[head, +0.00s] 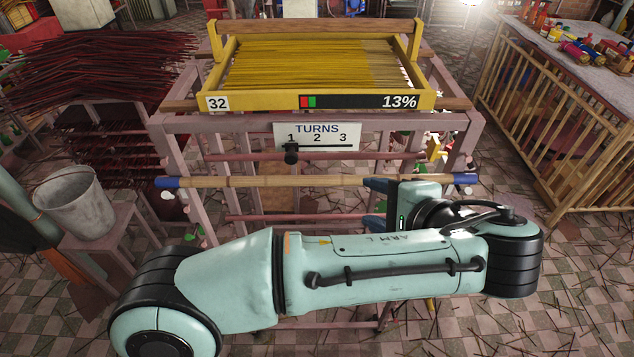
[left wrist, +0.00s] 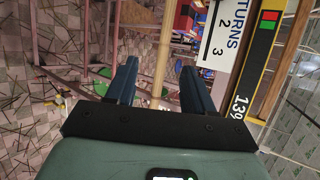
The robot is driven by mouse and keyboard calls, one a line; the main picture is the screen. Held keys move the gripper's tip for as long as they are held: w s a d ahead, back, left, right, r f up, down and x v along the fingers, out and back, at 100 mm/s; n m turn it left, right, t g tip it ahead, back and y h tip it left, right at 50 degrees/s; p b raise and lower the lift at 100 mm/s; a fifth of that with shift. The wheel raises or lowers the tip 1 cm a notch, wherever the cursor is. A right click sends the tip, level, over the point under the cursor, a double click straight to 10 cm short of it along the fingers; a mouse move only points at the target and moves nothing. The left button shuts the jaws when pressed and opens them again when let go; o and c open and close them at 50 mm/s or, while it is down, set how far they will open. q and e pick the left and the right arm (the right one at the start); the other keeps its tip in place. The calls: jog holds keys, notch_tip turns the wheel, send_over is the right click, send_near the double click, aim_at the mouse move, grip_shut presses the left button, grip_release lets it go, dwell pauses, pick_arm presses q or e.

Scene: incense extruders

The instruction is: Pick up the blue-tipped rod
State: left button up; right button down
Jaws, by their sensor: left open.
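The blue-tipped rod (head: 270,182) is a long tan bamboo-like pole with blue ends, lying level across the front of the pinkish rack below the turns sign. My left gripper (head: 371,203) is open and empty near the rod's right half. In the head view its upper finger overlaps the rod. In the left wrist view the rod (left wrist: 162,50) runs between the two spread fingers of the left gripper (left wrist: 160,75), with clear gaps on both sides. I cannot tell how far beyond the fingertips it lies. My right gripper is not in view.
A yellow tray (head: 270,102) of thin sticks sits on the rack (head: 190,122), above a turns sign (head: 330,134). Pink bars run above and below the rod. A grey bucket (head: 75,208) stands left; a railed table (head: 590,75) is at right. Sticks litter the floor.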

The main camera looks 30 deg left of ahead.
pick_arm(q)
jog(key=b, duration=0.1)
send_near(330, 182)
jog(key=x, duration=0.8)
jog(key=shift+w+a, duration=0.1)
grip_shut()
